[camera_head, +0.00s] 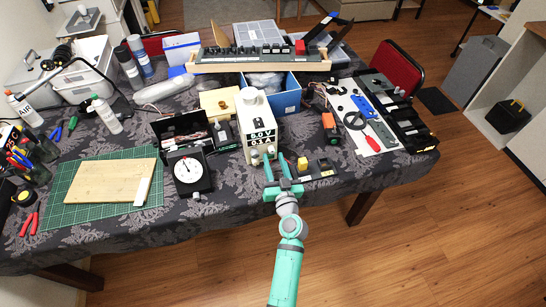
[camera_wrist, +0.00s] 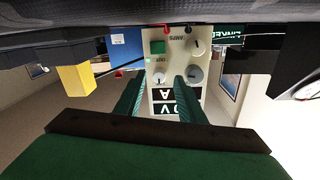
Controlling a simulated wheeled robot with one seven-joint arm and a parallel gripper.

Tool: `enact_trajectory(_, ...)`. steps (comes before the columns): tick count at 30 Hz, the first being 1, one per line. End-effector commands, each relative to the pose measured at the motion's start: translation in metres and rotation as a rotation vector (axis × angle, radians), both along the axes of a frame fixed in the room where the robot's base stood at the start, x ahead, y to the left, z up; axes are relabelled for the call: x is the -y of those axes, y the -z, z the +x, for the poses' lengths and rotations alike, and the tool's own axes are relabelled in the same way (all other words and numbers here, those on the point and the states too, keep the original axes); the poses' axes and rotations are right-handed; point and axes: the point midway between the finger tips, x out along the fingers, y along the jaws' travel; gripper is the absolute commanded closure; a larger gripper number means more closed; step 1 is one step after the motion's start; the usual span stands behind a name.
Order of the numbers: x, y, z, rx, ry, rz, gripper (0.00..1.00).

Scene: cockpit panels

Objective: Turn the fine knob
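The small labels are too blurred to tell which is the fine knob. My teal gripper (camera_head: 275,166) is open in front of the panel. In the wrist view its fingers lie either side of the lower-left knob; contact cannot be told.
A black dial gauge (camera_head: 188,171) stands left of the supply. A blue box (camera_head: 285,96) is behind the supply. A wooden board (camera_head: 110,181) lies on a green mat (camera_head: 83,216) at left.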

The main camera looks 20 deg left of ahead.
Motion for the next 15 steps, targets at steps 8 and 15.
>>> enact_trajectory(8,-0.010,0.000,0.016,0.000,0.000,0.001,0.64)
enact_trajectory(15,-0.010,0.000,0.017,-0.001,0.001,0.001,0.64)
